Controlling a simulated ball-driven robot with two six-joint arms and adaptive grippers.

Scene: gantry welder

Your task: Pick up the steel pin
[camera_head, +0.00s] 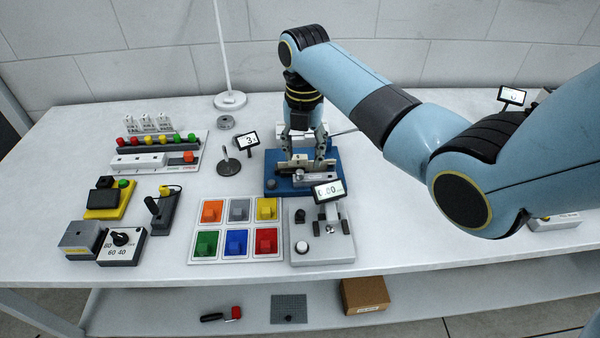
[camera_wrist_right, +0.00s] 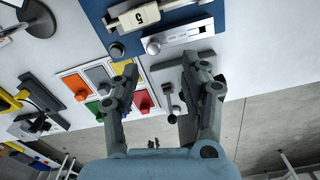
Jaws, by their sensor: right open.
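My right gripper (camera_head: 306,156) is open and hangs over the blue fixture plate (camera_head: 271,163) near the table's middle. In the right wrist view its two fingers (camera_wrist_right: 161,68) are spread apart with nothing between their tips. A silver bar (camera_wrist_right: 188,36) with a rounded metal end (camera_wrist_right: 153,46) lies on the blue plate just beyond the fingertips. I cannot tell for certain whether this metal piece is the steel pin. In the head view the bar (camera_head: 320,175) shows below the fingers, partly hidden behind a small display. My left gripper is not in view.
A grey device with a display (camera_head: 327,190) stands just in front of the blue plate. A panel of coloured switches (camera_head: 237,257) lies to its left. A round stand with a display (camera_head: 229,168) is left of the plate. Table to the right is mostly clear.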

